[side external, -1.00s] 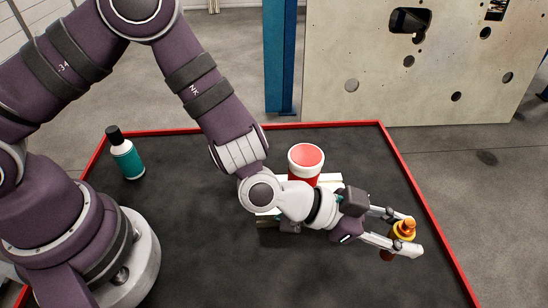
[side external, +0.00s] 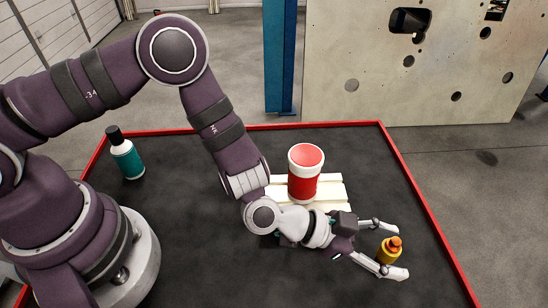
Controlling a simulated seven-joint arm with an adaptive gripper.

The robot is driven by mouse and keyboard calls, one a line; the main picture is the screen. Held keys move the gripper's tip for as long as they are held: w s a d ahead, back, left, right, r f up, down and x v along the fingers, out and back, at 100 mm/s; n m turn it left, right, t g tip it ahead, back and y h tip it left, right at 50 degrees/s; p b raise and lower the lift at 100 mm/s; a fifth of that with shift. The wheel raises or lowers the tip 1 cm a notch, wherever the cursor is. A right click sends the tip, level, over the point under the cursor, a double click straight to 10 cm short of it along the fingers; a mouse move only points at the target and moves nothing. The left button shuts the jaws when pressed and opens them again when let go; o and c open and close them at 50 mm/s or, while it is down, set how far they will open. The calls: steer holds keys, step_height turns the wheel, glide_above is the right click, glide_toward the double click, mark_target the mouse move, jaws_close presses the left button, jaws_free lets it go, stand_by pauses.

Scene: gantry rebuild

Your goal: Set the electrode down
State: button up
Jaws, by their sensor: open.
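The electrode is most likely the small yellow-and-orange, bottle-shaped piece (side external: 388,253) at the right of the mat; it looks roughly upright. My gripper (side external: 396,252) is open, with one finger on the far side of this piece and one on the near side. The near finger hides part of its lower end. I cannot tell whether its base touches the mat or whether a finger touches it.
A red cup-like container (side external: 304,180) with white bands stands on a pale slatted block (side external: 330,190) behind my wrist. A teal bottle (side external: 127,160) with a black cap stands far left. A red rim (side external: 404,165) edges the dark mat (side external: 200,240). The front middle is clear.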

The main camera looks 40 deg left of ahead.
mark_target(381, 248)
steer(key=shift+r, duration=0.2)
steer(key=v, duration=0.6)
steer(key=shift+s+a, duration=0.15)
steer(key=shift+s+a+r, duration=0.2)
steer(key=shift+a+r, duration=0.15)
steer(key=a+r+n+g+y, duration=0.2)
steer(key=a+r+y, duration=0.65)
steer(key=a, duration=0.65)
steer(key=s+a+r+n+y, duration=0.2)
steer(key=s+a+r+n, duration=0.3)
steer(key=s+a+n, duration=0.2)
steer(key=a+n, duration=0.2)
steer(key=a, duration=0.1)
steer(key=shift+y, duration=0.35)
